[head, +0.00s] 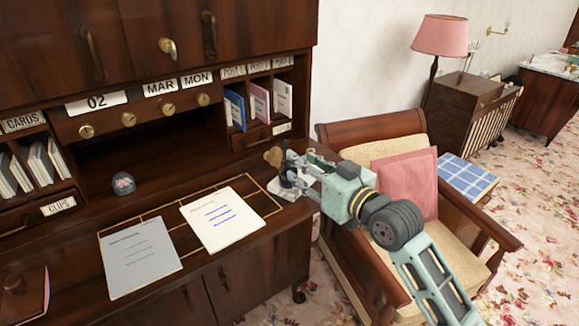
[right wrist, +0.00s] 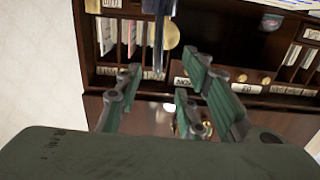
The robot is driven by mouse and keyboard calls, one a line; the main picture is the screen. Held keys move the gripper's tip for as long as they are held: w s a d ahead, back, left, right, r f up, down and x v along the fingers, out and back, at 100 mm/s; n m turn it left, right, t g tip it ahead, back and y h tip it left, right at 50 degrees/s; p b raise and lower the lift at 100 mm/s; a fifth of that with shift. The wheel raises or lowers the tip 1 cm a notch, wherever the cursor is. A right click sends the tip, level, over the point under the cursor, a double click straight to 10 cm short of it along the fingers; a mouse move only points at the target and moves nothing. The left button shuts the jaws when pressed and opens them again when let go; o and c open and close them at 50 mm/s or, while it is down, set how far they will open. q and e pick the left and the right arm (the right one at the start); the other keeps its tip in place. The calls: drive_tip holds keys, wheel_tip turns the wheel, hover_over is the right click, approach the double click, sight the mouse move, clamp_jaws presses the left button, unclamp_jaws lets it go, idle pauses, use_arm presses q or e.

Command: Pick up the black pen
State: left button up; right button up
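A dark upright shape, likely the black pen (head: 285,172), stands on a small pale base (head: 283,189) at the right end of the desk. In the right wrist view, a slim dark upright item, apparently the pen (right wrist: 159,45), reaches in from the top edge between the finger lines. My right gripper (head: 299,168) is beside it in the head view, its fingers partly overlapping the dark shape. In the right wrist view the gripper's fingers (right wrist: 163,78) are spread apart. I see no firm contact with the pen. My left gripper is out of view.
A white written sheet (head: 222,219) and a grey sheet (head: 140,257) lie on the desk. A glass paperweight (head: 123,183) stands behind them. A gold disc (head: 273,156) is close to my right gripper. An armchair (head: 372,130) stands right of the desk.

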sight(286, 162)
drive_tip(key=p+x, duration=0.2)
drive_tip(key=x, duration=0.4)
drive_tip(key=shift+w, duration=0.25)
drive_tip(key=shift+w+a+f, duration=0.1)
drive_tip(key=shift+w+a, duration=0.05)
drive_tip(key=shift+w, duration=0.15)
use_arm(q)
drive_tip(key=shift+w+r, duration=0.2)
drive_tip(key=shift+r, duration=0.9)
use_arm(e)
drive_tip(key=shift+s, duration=0.1)
drive_tip(key=shift+c, duration=0.9)
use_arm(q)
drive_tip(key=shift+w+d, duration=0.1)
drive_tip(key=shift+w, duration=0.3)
use_arm(e)
clamp_jaws()
